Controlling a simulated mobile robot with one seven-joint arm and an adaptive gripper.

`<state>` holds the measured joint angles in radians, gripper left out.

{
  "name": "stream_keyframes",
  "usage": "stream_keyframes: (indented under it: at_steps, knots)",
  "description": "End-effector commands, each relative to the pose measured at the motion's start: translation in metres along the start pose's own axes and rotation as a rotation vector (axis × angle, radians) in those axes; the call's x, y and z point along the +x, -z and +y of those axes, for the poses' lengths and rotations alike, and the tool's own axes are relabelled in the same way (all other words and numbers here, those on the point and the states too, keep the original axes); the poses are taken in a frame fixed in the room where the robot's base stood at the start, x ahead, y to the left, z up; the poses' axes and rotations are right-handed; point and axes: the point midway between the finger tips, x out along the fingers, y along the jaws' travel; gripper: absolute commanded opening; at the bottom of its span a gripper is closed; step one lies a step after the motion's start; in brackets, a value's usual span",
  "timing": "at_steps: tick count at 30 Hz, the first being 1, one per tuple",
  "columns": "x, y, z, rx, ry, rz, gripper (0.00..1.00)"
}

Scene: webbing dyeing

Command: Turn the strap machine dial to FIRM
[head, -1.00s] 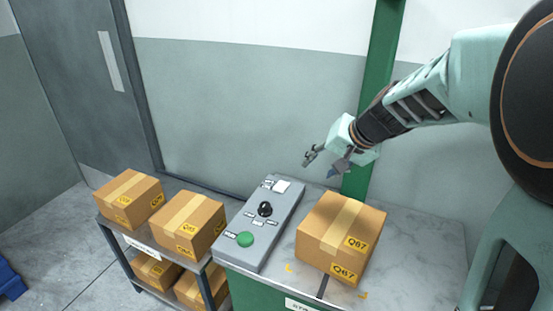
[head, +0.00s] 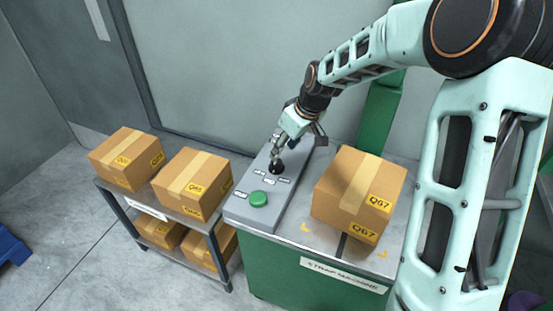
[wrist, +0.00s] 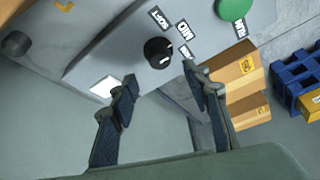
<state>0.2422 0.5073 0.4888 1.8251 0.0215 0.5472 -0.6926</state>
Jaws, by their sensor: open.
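The black dial (head: 277,168) sits on the grey control panel (head: 240,209) of the strap machine (head: 300,266). The dial shows whole in the wrist view (wrist: 158,53), with small labels beside it; SOFT and MID seem readable there, and a third is partly hidden by a finger. I cannot tell surely which label the dial's mark faces. My gripper (head: 279,152) is over the dial, pointing down. In the wrist view its two fingers (wrist: 160,76) are apart and empty, and the dial lies just beyond the gap between the tips.
A green button (head: 259,199) is on the panel nearer the front. A carton (head: 338,192) marked Q67 stands on the machine top right of the panel. More cartons (head: 193,184) stand on a shelf rack (head: 150,206) at left. A green post (head: 378,120) rises behind.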

Motion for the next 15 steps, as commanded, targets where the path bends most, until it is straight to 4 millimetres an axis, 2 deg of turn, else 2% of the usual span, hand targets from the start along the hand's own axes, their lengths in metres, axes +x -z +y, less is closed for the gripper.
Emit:
stream_keyframes:
  at_steps: [1, 7, 15]
  knots:
    - [0.013, -0.001, -0.002, 0.001, 0.004, -0.002, 0.43]
    - [0.048, -0.001, -0.002, 0.001, 0.003, -0.003, 0.43]
    - [0.069, 0.0, 0.0, 0.002, 0.0, -0.001, 0.43]
